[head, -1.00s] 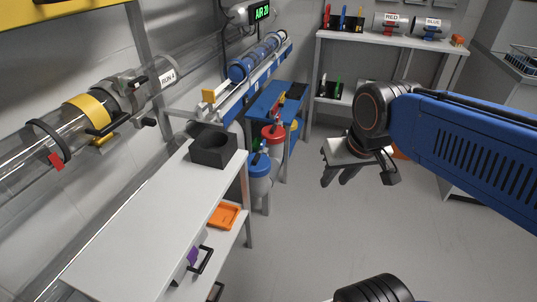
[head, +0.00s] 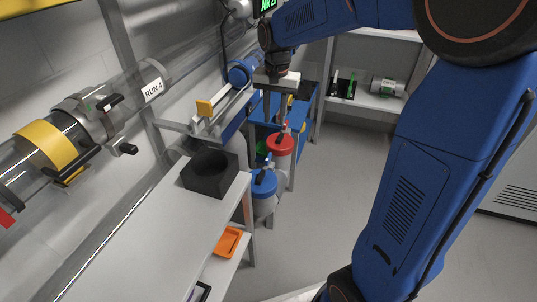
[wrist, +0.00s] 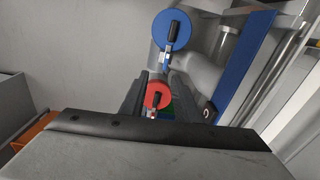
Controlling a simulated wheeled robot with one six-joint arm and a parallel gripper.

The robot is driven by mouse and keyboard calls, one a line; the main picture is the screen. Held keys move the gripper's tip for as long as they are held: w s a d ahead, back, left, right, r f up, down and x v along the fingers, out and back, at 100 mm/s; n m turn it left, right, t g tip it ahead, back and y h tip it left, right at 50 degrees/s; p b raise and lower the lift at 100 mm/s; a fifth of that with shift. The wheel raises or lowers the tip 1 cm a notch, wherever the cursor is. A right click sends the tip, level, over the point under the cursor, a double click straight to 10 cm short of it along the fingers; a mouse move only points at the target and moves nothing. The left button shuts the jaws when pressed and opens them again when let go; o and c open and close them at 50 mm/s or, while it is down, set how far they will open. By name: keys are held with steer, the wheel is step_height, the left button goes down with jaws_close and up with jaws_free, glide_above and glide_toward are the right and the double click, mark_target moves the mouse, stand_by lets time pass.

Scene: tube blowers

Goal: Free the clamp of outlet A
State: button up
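No label for outlet A is readable in any view. A grey metal clamp ring (head: 82,112) with a black lever (head: 124,148) sits around the clear tube at left, beside the "RUN 4" label (head: 153,90). My gripper (head: 275,122) is at upper centre, far right of that ring, with fingers pointing down. The wrist view shows the two dark fingers apart (wrist: 162,82), with nothing held between them. A red-topped canister (head: 280,144) lies below and beyond the fingers; its lid (wrist: 157,97) shows between them. A blue-topped canister (head: 264,184) stands nearer.
A white bench (head: 130,245) carries a black holder (head: 211,184) at its far end. An orange tray (head: 229,242) lies on its lower shelf. A yellow band (head: 45,145) is on the tube. My blue arm fills the right side. Grey floor (head: 320,215) is open at centre.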

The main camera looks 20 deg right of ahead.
mark_target(269, 156)
steer(key=shift+m, duration=0.4)
steer(key=w+f, duration=0.1)
steer(key=f, duration=0.5)
steer(key=w+f, duration=0.1)
steer(key=f, duration=0.6)
steer(key=w+a+f, duration=0.1)
steer(key=f, duration=0.5)
steer(key=shift+w+f, duration=0.2)
jaws_close()
